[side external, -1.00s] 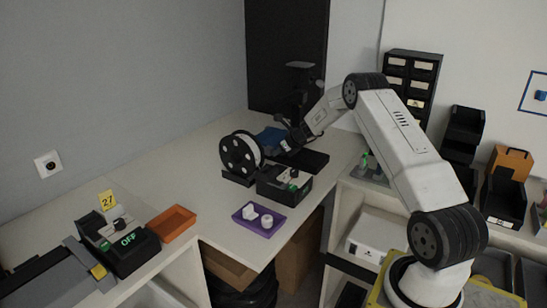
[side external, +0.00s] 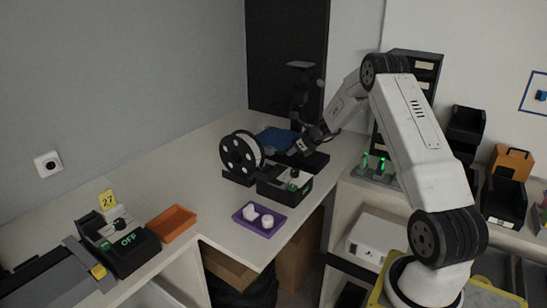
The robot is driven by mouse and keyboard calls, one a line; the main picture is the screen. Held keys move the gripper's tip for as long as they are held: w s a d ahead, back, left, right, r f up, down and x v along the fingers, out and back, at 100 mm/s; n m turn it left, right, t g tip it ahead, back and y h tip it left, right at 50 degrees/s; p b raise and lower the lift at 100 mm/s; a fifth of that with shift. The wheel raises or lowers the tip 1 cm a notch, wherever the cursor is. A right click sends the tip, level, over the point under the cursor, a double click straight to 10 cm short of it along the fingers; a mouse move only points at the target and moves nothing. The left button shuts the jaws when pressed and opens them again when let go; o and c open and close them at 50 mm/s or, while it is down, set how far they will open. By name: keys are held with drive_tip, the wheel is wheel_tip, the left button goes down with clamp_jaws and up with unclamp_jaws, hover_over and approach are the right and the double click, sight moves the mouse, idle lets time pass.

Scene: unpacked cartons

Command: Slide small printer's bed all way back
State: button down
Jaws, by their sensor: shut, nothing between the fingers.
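The small printer stands at the back of the table, with a dark upright column (side external: 301,90) and a black base (side external: 316,161). Its blue bed (side external: 275,137) shows to the left of the column, partly hidden by the spool and my gripper. My gripper (side external: 293,151) is shut and empty. It points down and left at the right front side of the bed; whether it touches the bed I cannot tell.
A purple tray (side external: 258,229) with white parts is nearer. Table left of the spool is clear.

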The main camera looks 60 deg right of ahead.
drive_tip(key=v, duration=0.7)
drive_tip(key=shift+s+r, duration=0.1)
drive_tip(key=shift+r, duration=0.05)
drive_tip(key=a+n, duration=0.2)
drive_tip(key=a, duration=0.1)
drive_tip(key=a+n+g+y, duration=0.1)
drive_tip(key=a+n, duration=0.2)
drive_tip(key=a, duration=0.1)
drive_tip(key=a+n+g, duration=0.1)
drive_tip(key=a+n, duration=0.1)
drive_tip(key=a, duration=0.2)
drive_tip(key=shift+a, duration=0.15)
drive_tip(key=s+a+n+g, duration=0.1)
drive_tip(key=s+a+n, duration=0.4)
drive_tip(key=a+n, duration=0.3)
drive_tip(key=s+a+n+g, duration=0.2)
drive_tip(key=s+a+n, duration=0.3)
drive_tip(key=a+n, duration=0.4)
drive_tip(key=s+a+n+g+h, duration=0.1)
drive_tip(key=s+a+n, duration=0.4)
drive_tip(key=a+n, duration=0.4)
drive_tip(key=f+n, duration=0.1)
drive_tip(key=n, duration=0.2)
drive_tip(key=shift+s, duration=0.3)
